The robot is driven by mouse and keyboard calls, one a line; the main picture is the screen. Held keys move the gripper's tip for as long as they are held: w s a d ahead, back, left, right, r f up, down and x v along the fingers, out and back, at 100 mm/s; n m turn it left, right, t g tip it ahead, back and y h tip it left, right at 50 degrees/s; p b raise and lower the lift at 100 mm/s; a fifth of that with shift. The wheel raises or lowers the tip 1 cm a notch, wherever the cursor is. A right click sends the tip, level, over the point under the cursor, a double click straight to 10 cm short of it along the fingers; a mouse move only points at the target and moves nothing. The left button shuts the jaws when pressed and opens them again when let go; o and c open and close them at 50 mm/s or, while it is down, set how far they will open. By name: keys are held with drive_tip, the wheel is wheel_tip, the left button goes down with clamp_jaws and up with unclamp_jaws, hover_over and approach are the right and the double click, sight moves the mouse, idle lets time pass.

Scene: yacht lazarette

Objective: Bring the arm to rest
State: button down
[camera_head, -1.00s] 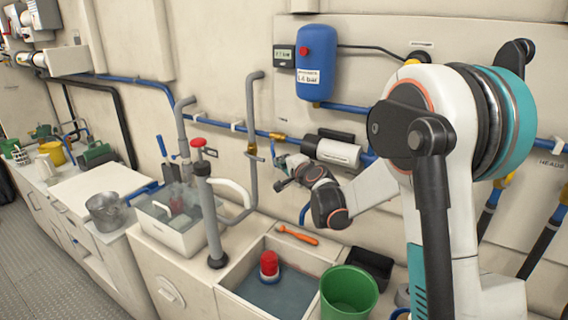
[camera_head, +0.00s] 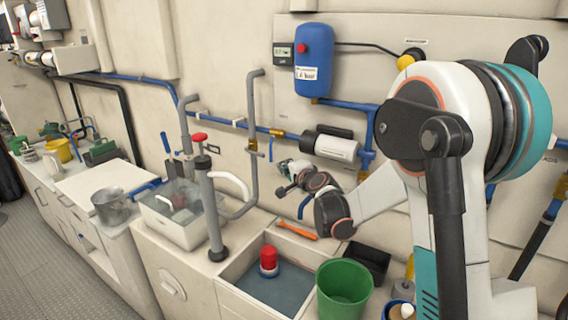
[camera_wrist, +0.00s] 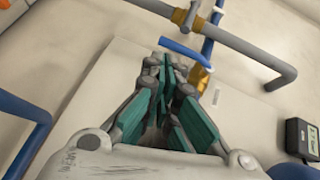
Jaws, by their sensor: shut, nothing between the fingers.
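My arm (camera_head: 448,110) stands at the right of the head view, folded at a large white and teal joint. Its forearm reaches left toward the wall, above the counter. My gripper (camera_head: 284,178) is small at its end, in front of the wall pipes and above the sink. In the wrist view my gripper (camera_wrist: 168,72) points at the pale wall, with its teal and grey fingers drawn together and nothing between them. A grey pipe (camera_wrist: 240,45) and a blue valve handle (camera_wrist: 187,51) show beyond the fingertips.
A sink (camera_head: 262,293) holds a red-topped object (camera_head: 268,260). A green bucket (camera_head: 345,285), a black bin (camera_head: 367,262) and an orange tool (camera_head: 297,231) are beside it. A white basin (camera_head: 185,232) stands left. A blue tank (camera_head: 314,62) and white cylinder (camera_head: 337,148) hang on the wall.

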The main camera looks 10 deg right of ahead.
drive_tip(key=s+a+r+n+g+p, duration=0.1)
drive_tip(key=s+r+n, duration=0.15)
drive_tip(key=s, duration=0.55)
drive_tip(key=s+a+r+n+g, duration=0.1)
drive_tip(key=s+a+n+g, duration=0.15)
drive_tip(key=s, duration=0.55)
drive_tip(key=s+r+n+g+p, duration=0.1)
drive_tip(key=s+r+n, duration=0.15)
drive_tip(key=s, duration=0.55)
drive_tip(key=s+d+f+n+g+h, duration=0.1)
drive_tip(key=s+f+n+g, duration=0.1)
drive_tip(key=s, duration=0.8)
drive_tip(key=s+d+f+n+g+h, duration=0.2)
drive_tip(key=s+n, duration=0.3)
drive_tip(key=s, duration=0.6)
drive_tip(key=shift+s+f, duration=0.2)
drive_tip(key=shift+f, duration=0.15)
drive_tip(key=shift+d, duration=0.2)
